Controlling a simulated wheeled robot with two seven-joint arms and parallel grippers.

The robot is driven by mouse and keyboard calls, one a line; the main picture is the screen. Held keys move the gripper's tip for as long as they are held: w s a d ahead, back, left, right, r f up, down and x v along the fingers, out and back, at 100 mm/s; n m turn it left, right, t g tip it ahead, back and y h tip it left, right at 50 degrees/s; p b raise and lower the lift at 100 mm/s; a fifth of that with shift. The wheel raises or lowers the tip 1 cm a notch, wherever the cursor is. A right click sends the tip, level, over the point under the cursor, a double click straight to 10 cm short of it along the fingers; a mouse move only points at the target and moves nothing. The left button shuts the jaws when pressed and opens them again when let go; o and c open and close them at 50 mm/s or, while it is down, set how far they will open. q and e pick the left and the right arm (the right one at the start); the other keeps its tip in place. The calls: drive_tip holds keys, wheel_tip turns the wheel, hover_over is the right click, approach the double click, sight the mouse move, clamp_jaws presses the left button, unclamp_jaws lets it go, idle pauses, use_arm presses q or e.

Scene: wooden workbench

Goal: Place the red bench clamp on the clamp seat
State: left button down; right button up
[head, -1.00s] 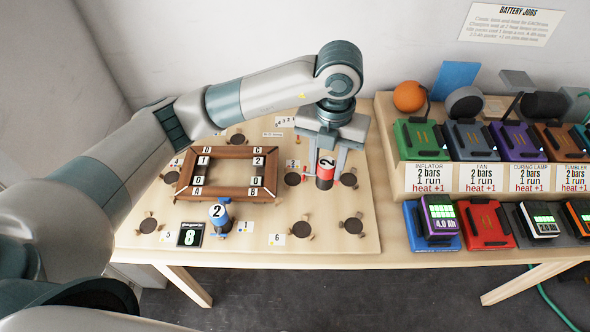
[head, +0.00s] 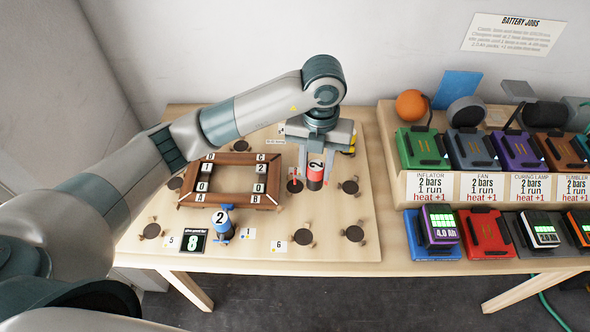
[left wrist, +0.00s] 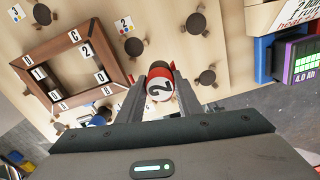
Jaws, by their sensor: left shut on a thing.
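The red bench clamp (head: 315,174), with a white top marked 2, is between the fingers of my left gripper (head: 318,168). In the left wrist view the clamp (left wrist: 160,87) sits between the two fingertips. My left gripper is shut on it, over the pale board right of the wooden frame. Round dark seats lie around the frame; one (head: 348,186) is right of the clamp, and another near the left finger is partly hidden. I cannot tell which one is the clamp seat, or the clamp's exact height. My right gripper is not in view.
The wooden frame (head: 190,196) with lettered corners lies left of the clamp. A blue clamp (head: 222,226) marked 2 stands in front of it, beside a display (head: 193,241) reading 8. Battery chargers (head: 484,232) and tool stations (head: 467,150) fill the right side.

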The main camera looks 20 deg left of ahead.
use_arm(q)
drive_tip(key=w+a+f+p, duration=0.2)
drive_tip(key=w+a+f, duration=0.1)
drive_tip(key=a, duration=0.3)
drive_tip(key=shift+w+f, duration=0.3)
drive_tip(key=shift+f, duration=0.3)
drive_tip(key=shift+s+a+f+p, duration=0.1)
drive_tip(key=shift+f+p, duration=0.85)
drive_tip(key=shift+f, duration=1.05)
drive_tip(key=shift+f, duration=0.15)
drive_tip(key=c, duration=1.5)
unclamp_jaws()
drive_tip(key=shift+c, duration=0.2)
